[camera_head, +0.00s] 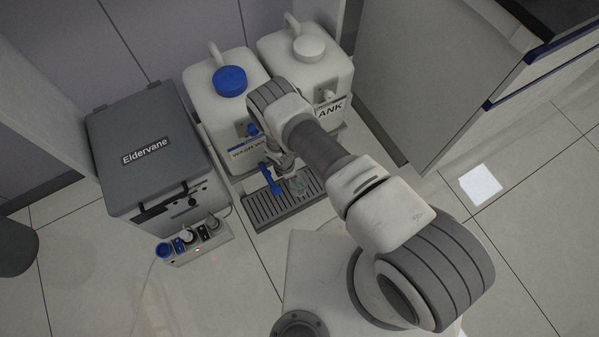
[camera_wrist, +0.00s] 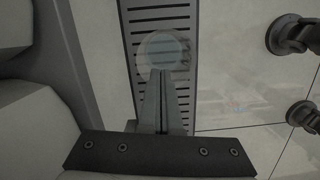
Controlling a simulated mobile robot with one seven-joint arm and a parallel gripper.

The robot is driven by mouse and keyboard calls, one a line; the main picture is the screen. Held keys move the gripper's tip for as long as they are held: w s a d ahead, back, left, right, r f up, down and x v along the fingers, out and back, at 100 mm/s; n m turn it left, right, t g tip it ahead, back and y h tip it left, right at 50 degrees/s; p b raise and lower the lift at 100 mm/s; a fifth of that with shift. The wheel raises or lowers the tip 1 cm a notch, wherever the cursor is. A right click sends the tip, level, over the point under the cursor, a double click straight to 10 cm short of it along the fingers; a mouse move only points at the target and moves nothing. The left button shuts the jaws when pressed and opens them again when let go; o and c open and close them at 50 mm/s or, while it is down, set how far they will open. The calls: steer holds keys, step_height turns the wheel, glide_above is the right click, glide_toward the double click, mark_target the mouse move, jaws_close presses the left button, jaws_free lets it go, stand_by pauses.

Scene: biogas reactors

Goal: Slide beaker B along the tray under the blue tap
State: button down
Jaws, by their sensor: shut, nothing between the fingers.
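A clear glass beaker (camera_wrist: 164,48) stands on the dark slatted tray (camera_wrist: 125,50) in the wrist view. It shows faintly on the tray (camera_head: 257,222) in the head view (camera_head: 299,186). No letter on it is readable. My gripper (camera_wrist: 163,74) is shut, with its fingertips at the beaker's near edge; I cannot tell whether they touch it. In the head view my gripper is partly hidden by my arm. The blue tap (camera_head: 252,130) is on the front of the left white tank (camera_head: 205,105), close to my wrist.
A blue elongated piece (camera_head: 269,179) shows over the tray, left of my gripper. A second white tank (camera_head: 335,70) stands behind right. A grey Eldervane box (camera_head: 150,150) and a socket strip (camera_head: 195,242) are at left. A cabinet (camera_head: 430,80) stands at right.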

steer(key=shift+s+a, duration=0.1)
step_height(320, 180, up, 18)
steer(key=s+a+p, duration=0.1)
steer(key=a+p, duration=0.2)
steer(key=p, duration=0.4)
steer(key=m+b, duration=0.2)
steer(key=m, duration=1.4)
glide_above(299, 184)
steer(key=s+a, duration=0.1)
step_height(299, 184, down, 7)
steer(key=d+f+m+b, duration=0.1)
steer(key=f+m+b, duration=0.1)
steer(key=f+m, duration=0.4)
steer(key=w+d+f+m+y+b, duration=0.1)
steer(key=d+f+m+b, duration=0.1)
steer(key=f+m, duration=0.4)
steer(key=w+d+f+m+b, duration=0.1)
steer(key=f+m+b, duration=0.1)
steer(key=f+m, duration=0.3)
steer(key=shift+d+f+m+g+y, duration=0.4)
steer(key=shift+m, duration=0.1)
steer(key=shift+a, duration=0.1)
